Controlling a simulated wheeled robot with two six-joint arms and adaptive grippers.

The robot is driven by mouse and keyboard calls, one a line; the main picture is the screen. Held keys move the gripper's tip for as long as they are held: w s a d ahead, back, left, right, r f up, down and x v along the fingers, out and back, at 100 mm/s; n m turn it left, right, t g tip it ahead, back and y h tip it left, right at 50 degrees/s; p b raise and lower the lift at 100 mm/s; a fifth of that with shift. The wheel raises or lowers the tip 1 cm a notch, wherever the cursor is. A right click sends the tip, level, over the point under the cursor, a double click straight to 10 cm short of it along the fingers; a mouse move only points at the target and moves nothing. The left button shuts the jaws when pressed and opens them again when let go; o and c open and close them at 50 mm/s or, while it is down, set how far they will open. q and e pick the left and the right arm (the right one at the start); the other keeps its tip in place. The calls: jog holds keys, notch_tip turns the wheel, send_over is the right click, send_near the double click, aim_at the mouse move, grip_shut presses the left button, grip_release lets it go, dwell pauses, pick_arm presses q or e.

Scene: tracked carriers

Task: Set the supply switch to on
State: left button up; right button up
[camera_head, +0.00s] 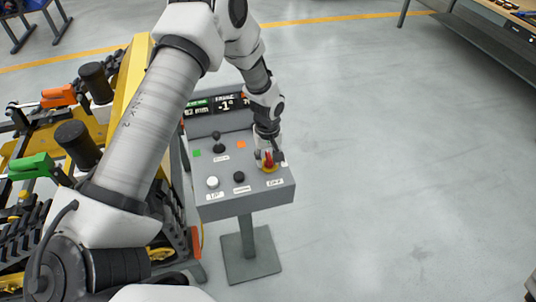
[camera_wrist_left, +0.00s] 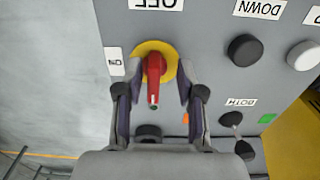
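The supply switch (camera_head: 268,160) is a red rotary handle on a yellow disc at the right of the grey control panel. In the left wrist view the red handle (camera_wrist_left: 154,72) has its white-marked end toward the bottom of the picture. An "OFF" label (camera_wrist_left: 156,4) is above it and an "ON" label (camera_wrist_left: 115,62) is to its left. My left gripper (camera_head: 267,150) is over the switch. In the wrist view its fingers (camera_wrist_left: 157,82) are apart, one on each side of the handle, with visible gaps. My right gripper is not in view.
The panel (camera_head: 232,200) stands on a pedestal and also bears a black lever (camera_head: 218,146), a white button (camera_head: 212,182), a black button (camera_head: 239,177) and a display (camera_head: 222,104). Yellow machinery (camera_head: 125,82) stands close on the left. The floor to the right is clear.

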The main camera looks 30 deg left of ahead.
pick_arm(q)
jog(key=shift+w+f, duration=0.55)
jog(key=shift+w, duration=0.35)
jog(key=shift+s+a+r, duration=0.1)
jog(key=shift+s+r, duration=0.1)
jog(key=c, duration=0.5)
jog(key=shift+s+r, duration=0.25)
jog(key=shift+s, duration=0.15)
grip_shut()
jog(key=shift+w, duration=0.1)
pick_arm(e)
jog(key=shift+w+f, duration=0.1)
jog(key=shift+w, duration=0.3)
